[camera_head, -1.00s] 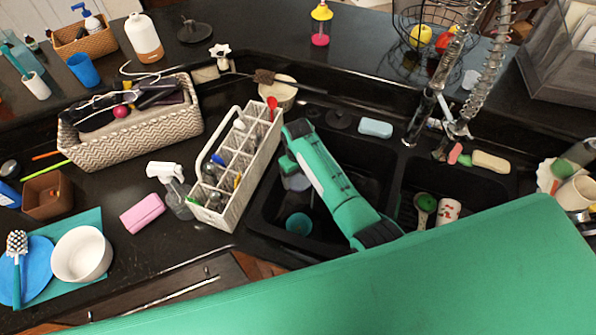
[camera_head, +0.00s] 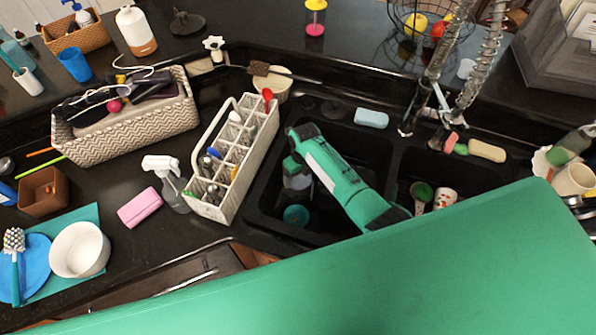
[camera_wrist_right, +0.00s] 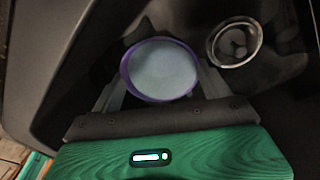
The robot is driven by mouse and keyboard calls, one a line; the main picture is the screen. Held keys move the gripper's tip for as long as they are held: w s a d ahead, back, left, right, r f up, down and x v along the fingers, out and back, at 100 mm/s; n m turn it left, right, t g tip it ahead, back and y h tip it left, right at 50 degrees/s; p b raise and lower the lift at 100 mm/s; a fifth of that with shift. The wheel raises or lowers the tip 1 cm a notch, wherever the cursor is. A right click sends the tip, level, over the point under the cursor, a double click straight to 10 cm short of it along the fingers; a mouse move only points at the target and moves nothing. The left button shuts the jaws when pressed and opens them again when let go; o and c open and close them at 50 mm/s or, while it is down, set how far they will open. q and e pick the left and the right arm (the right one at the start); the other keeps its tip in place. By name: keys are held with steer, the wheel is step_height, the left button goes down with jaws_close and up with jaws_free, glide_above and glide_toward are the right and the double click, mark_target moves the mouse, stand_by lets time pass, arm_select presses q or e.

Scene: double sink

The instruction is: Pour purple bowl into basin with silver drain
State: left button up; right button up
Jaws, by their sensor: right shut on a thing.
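The purple bowl (camera_wrist_right: 160,69) shows in the right wrist view with a purple rim and pale grey contents. It looks close to level. My right gripper (camera_wrist_right: 161,84) is shut on it, with one finger at each side. A round silver drain (camera_wrist_right: 235,42) lies on the dark basin floor just right of the bowl in that view. In the head view my right gripper (camera_head: 296,178) is down inside the left basin (camera_head: 262,205), and its jaws and the bowl are too small and shaded to make out well. My left gripper is not in view.
A teal round item (camera_head: 296,215) lies in the left basin. A white caddy (camera_head: 240,150) stands at that basin's left edge. The right basin holds a red-spotted cup (camera_head: 445,198). A tall spring faucet (camera_head: 440,85) stands behind the divider.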

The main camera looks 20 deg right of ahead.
steer(key=shift+s+d+f, duration=0.1)
steer(key=shift+d+f, duration=0.25)
steer(key=shift+f, duration=0.25)
steer(key=shift+s+d+r+t+y, duration=0.15)
steer(key=shift+s+d+t+y, duration=0.05)
steer(key=shift+d+y, duration=0.25)
steer(key=shift+s+d+r+t+y, duration=0.1)
steer(key=shift+s+d+t+y, duration=0.15)
steer(key=shift+y, duration=0.2)
steer(key=shift+w, duration=0.1)
steer(key=shift+a, duration=0.1)
steer(key=shift+s+d+r+t+y, duration=0.2)
steer(key=shift+s+d+t+y, duration=0.1)
steer(key=shift+d+y, duration=0.2)
steer(key=shift+s+d+r+t+y, duration=0.2)
steer(key=shift+s+d+y, duration=0.15)
steer(key=shift+d, duration=0.25)
steer(key=shift+s+d+r+n+t+y, duration=0.15)
steer(key=shift+s+d+t+y, duration=0.05)
steer(key=shift+d+y, duration=0.25)
steer(key=shift+s+d+r+n+t+y, duration=0.1)
steer(key=shift+s+d+n+t+y, duration=0.1)
steer(key=shift+d+y, duration=0.25)
